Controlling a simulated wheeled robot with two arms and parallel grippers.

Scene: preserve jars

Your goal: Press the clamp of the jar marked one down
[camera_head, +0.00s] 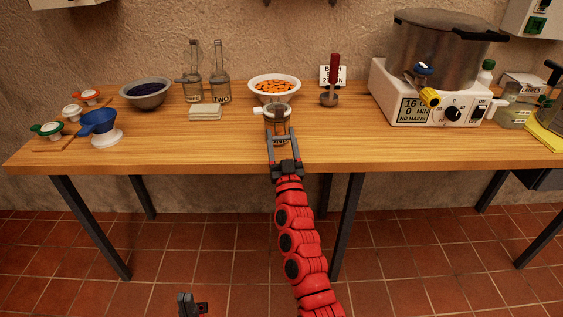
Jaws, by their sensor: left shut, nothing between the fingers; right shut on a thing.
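The jar (277,125), a small glass one with dark contents and a pale rim, stands near the front of the wooden table, at the middle of the head view. A label low on it is partly covered and looks like "ONE". A white clamp tab (258,111) sticks out at its upper left; whether it is up or down is too small to tell. My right gripper (282,130), on the red arm, is shut on the jar, with a finger on either side. My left gripper (188,302) is shut and empty at the bottom edge, below and in front of the table.
Two glass bottles (219,88), one marked "TWO", stand behind left near folded cloths (205,112). A bowl of orange pieces (274,88) is right behind the jar. A blue funnel (98,122) and lids stand left; a pot on a heater (435,100) stands right.

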